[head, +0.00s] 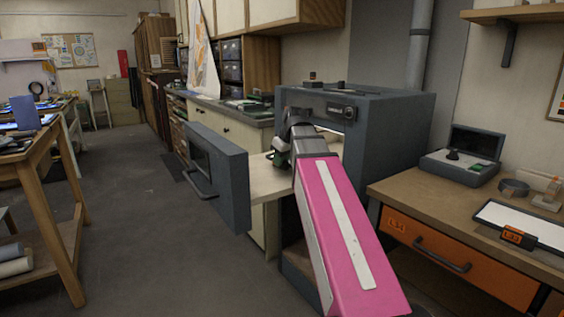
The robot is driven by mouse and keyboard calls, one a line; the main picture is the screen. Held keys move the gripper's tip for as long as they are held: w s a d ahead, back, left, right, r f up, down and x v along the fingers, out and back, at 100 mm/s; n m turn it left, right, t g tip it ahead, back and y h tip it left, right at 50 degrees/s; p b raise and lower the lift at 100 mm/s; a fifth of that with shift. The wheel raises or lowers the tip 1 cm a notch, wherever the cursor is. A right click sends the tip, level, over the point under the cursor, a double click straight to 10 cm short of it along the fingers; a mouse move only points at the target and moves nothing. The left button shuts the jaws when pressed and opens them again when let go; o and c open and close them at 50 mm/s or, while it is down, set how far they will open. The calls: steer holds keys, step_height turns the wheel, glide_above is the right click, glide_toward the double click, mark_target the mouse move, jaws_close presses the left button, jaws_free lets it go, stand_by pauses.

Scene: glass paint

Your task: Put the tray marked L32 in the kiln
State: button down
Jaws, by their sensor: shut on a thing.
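The kiln (391,126) is a blue-grey box in the middle of the head view. Its door (229,178) with a dark bar handle stands swung open to the left. My pink arm reaches to the kiln's front.
The right bench (410,188) has an orange drawer (465,265) and carries an open dark case (462,160) and small items. A wooden worktable (28,160) stands at left. The grey floor (150,250) between is clear. The open door juts into that space.

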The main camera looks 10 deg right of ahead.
steer(key=n+g+y, duration=0.1)
steer(key=n, duration=0.2)
steer(key=shift+w+f+n, duration=0.1)
steer(key=shift+f+n, duration=0.05)
steer(key=shift+n, duration=0.15)
steer(key=n, duration=0.2)
steer(key=n+g, duration=0.1)
steer(key=n, duration=0.1)
steer(key=shift+f+n+g+y, duration=0.15)
steer(key=shift+n+g+y, duration=0.15)
steer(key=shift+y, duration=0.1)
steer(key=n+g, duration=0.1)
steer(key=n, duration=0.2)
steer(key=shift+d+n, duration=0.1)
steer(key=shift+n, duration=0.3)
steer(key=n+g, duration=0.1)
steer(key=n, duration=0.2)
steer(key=shift+n+g, duration=0.3)
steer(key=shift+g, duration=0.1)
steer(key=shift+f, duration=0.15)
steer(key=shift+f, duration=1.15)
